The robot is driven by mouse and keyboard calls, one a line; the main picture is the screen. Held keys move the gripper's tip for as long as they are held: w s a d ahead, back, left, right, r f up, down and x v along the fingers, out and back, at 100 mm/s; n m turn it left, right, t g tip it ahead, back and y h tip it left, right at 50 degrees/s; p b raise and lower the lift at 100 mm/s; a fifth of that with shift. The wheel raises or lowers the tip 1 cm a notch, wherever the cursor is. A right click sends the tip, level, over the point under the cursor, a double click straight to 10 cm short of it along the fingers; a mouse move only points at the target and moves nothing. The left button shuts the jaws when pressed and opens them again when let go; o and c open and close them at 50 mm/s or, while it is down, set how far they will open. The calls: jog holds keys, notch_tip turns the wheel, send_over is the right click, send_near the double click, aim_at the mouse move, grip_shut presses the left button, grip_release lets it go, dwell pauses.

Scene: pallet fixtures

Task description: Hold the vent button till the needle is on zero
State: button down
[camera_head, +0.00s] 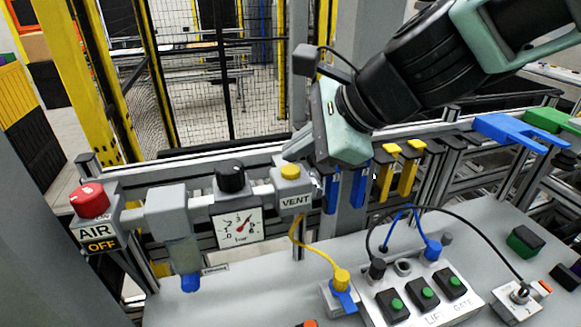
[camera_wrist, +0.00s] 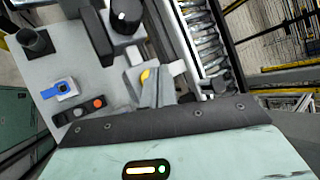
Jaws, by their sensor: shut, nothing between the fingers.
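The yellow vent button (camera_head: 290,171) sits on top of a grey box with a VENT label (camera_head: 295,201). It also shows in the wrist view (camera_wrist: 145,75), partly covered by my fingers. My gripper (camera_head: 298,151) is shut and empty, its fingertips just above the button; I cannot tell whether they touch it. The pressure gauge (camera_head: 238,228) is left of the vent box, with a white square face marked in bar. Its needle points up and to the right, apparently away from zero; the exact reading is too small to tell.
A red knob (camera_head: 89,199) stands over an AIR OFF sign (camera_head: 100,239) at left. A black knob (camera_head: 231,177) is above the gauge. Blue and yellow hooks (camera_head: 409,168) hang right of my gripper. Cables and a button panel (camera_head: 420,298) occupy the front table.

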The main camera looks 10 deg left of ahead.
aim_at(298, 171)
jog(key=shift+f, duration=0.35)
jog(key=shift+f+b, duration=0.55)
jog(key=shift+b, duration=0.2)
dwell(1.6)
dwell(1.5)
jog(key=shift+r+p, duration=0.9)
jog(key=shift+r, duration=0.1)
notch_tip(298, 171, up, 5)
jog(key=p, duration=0.5)
